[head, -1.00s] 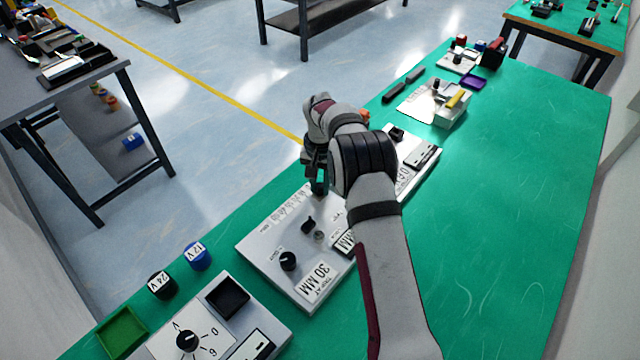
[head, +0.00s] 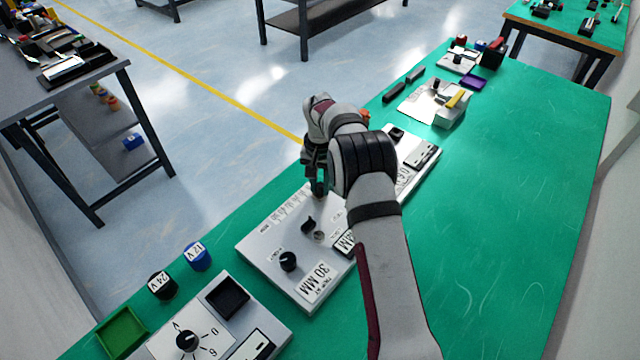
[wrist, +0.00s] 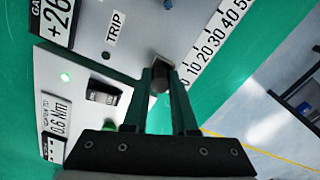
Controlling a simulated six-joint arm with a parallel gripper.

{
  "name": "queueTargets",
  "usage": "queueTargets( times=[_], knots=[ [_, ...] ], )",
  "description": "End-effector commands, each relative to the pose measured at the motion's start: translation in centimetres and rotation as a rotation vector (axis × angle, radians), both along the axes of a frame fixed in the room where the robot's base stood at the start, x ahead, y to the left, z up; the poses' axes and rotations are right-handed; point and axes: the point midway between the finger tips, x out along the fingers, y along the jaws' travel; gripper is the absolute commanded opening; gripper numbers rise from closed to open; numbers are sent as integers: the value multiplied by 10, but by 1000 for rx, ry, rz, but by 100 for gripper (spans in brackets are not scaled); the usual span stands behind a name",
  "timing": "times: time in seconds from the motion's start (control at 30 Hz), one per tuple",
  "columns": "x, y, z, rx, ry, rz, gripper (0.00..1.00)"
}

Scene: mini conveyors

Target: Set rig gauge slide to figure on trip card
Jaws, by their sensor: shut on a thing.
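The rig (head: 268,238) is a pale panel on the green bench. Its trip card (head: 318,283) reads 30 MM. In the wrist view, the gauge readout (wrist: 58,22) shows +26, partly cut off at the picture edge. My gripper (wrist: 160,76) is shut on the dark gauge slide (wrist: 159,84), near the low end of the printed numbers. The fingers hide part of the slide and scale. In the head view, my gripper (head: 318,186) is over the rig's far edge and hides the slide.
A neighbouring panel (wrist: 75,112) marked 0.6 Nm lies close beside the rig. The rig also carries a black knob (head: 288,261) and a small black lever (head: 308,224). A dial panel (head: 215,335) stands at the front left. The bench's right side is clear.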

Motion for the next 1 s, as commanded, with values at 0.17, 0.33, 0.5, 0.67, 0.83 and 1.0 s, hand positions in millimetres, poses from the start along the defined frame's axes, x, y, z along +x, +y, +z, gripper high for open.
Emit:
queueTargets(
  times=[0.17, 0.33, 0.5, 0.67, 0.83, 1.0],
  knots=[
    [-7, 8, 1, 1, 2, 1, 0],
    [-32, 34, 1, 1, 2, 2, 0],
    [-49, 50, 1, -1, 1, 2, 0],
    [-51, 52, 1, 1, -1, 0, 0],
    [-50, 51, 1, 0, -2, 0, 0],
    [-50, 51, 0, 0, -1, 0, 56]
  ],
)
